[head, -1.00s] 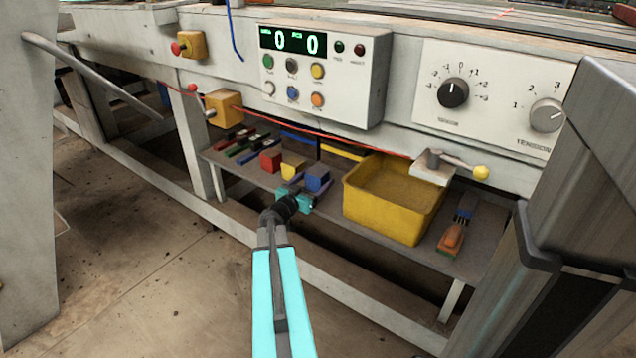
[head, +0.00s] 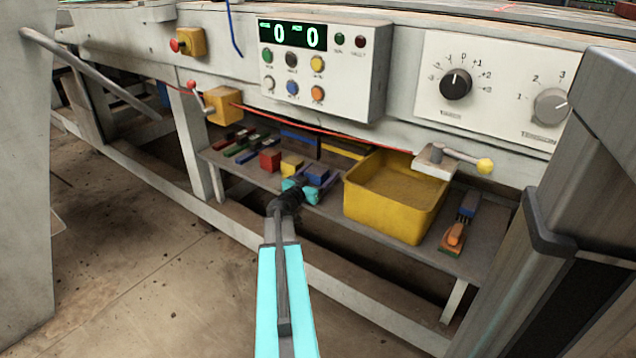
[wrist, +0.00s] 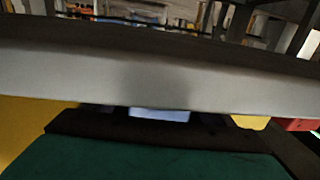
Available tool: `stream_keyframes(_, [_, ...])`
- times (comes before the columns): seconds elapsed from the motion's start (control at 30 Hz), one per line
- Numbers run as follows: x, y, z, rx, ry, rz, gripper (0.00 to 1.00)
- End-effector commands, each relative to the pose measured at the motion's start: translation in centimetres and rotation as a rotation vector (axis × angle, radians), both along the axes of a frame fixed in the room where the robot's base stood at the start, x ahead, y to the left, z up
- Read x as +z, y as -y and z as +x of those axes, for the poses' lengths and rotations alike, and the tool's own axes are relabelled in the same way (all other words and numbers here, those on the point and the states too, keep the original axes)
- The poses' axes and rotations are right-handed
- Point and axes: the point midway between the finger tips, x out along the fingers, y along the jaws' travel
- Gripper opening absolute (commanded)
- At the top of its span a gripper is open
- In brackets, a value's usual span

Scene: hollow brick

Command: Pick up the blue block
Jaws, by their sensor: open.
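The blue block (head: 318,172) sits on the low shelf (head: 395,248), at the right end of a short row with a yellow block (head: 291,165) and a red block (head: 270,159). In the head view my cyan gripper (head: 306,187) is at the near side of the blue block and hides its lower part. The gripper is open. I cannot tell whether its fingers are beside the block or touching it. In the wrist view a pale blue patch (wrist: 160,115), likely the block, shows in a narrow gap, mostly hidden.
A yellow bin (head: 395,220) stands just right of the blue block. A brush with an orange handle (head: 454,235) lies farther right. Several coloured bars lie behind the blocks. The bench with its control box (head: 322,95) overhangs the shelf. A red cable (head: 330,137) runs along it.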

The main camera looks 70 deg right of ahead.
Motion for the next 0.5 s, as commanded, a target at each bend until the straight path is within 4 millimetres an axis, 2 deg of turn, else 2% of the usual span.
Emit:
stream_keyframes(0.13, [-0.14,1.36,-0.29,-0.001,0.0,0.0,0.77])
stream_keyframes(0.5, [0.03,1.57,-0.38,-0.001,0.0,0.0,0.77])
